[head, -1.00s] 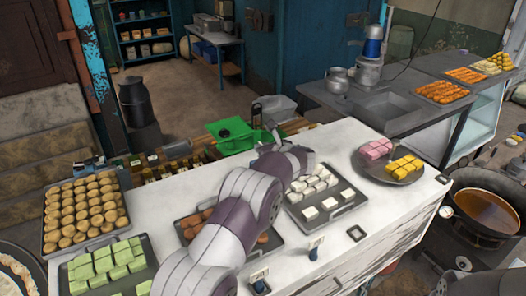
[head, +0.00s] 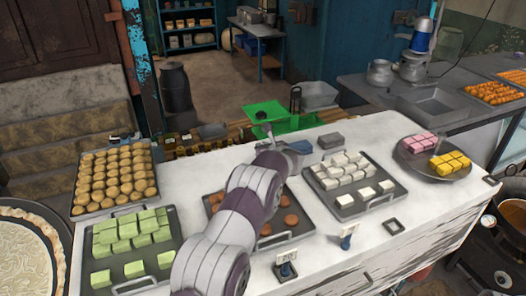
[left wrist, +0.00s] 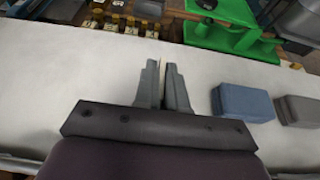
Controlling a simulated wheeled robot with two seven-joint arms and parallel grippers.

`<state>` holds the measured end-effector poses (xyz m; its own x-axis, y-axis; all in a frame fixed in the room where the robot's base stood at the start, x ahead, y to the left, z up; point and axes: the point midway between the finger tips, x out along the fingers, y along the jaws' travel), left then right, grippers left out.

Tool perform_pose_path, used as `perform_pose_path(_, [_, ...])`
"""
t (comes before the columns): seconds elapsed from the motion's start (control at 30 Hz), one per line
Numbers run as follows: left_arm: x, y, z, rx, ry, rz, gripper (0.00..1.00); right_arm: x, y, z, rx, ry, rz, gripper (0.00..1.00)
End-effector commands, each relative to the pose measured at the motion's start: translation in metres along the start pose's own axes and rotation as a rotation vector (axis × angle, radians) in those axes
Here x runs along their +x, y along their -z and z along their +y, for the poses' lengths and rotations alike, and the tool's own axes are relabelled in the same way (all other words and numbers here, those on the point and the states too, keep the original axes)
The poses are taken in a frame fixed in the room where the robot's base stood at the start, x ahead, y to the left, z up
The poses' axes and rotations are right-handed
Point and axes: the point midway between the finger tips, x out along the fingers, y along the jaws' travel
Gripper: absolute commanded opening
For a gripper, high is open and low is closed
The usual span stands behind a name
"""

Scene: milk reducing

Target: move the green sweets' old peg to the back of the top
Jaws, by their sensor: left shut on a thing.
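The green sweets (head: 132,232) sit on a dark tray at the counter's left front; I see no peg beside them. My left arm reaches across the brown-sweets tray (head: 290,236) to the back of the white counter top (head: 190,180). In the left wrist view my left gripper (left wrist: 163,85) has its fingers close together, over the back strip of the top. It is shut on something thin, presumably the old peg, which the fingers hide. My right gripper is out of view.
A blue block (left wrist: 243,102) and a grey block (left wrist: 299,110) lie right of the gripper. A green device (left wrist: 222,32) stands beyond the back edge. A tray of white sweets (head: 345,205) is to the right. The back strip left of the gripper is clear.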

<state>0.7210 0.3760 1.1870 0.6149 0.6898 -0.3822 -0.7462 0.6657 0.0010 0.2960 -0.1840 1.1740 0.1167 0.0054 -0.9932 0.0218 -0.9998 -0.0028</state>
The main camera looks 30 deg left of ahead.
Motion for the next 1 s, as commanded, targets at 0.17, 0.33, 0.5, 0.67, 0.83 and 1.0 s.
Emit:
perform_pose_path(0.17, [0.001, 0.002, 0.000, 0.000, 0.000, 0.000, 0.00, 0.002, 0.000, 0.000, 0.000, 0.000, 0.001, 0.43])
perform_pose_path(0.33, [0.000, 0.001, 0.000, 0.000, 0.000, 0.000, 0.36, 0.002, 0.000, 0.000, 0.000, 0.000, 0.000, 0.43])
perform_pose_path(0.5, [0.000, 0.001, 0.000, 0.000, 0.000, 0.000, 0.36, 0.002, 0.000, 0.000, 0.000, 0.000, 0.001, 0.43])
perform_pose_path(0.67, [-0.003, -0.002, 0.000, 0.000, 0.000, 0.000, 0.36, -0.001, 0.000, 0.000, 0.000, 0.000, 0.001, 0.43])
perform_pose_path(0.83, [-0.029, 0.002, -0.001, 0.000, 0.002, -0.001, 0.36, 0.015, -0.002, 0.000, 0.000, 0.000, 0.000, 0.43])
perform_pose_path(1.0, [-0.073, 0.002, -0.001, -0.001, 0.003, -0.002, 0.36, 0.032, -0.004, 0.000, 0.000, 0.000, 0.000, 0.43])
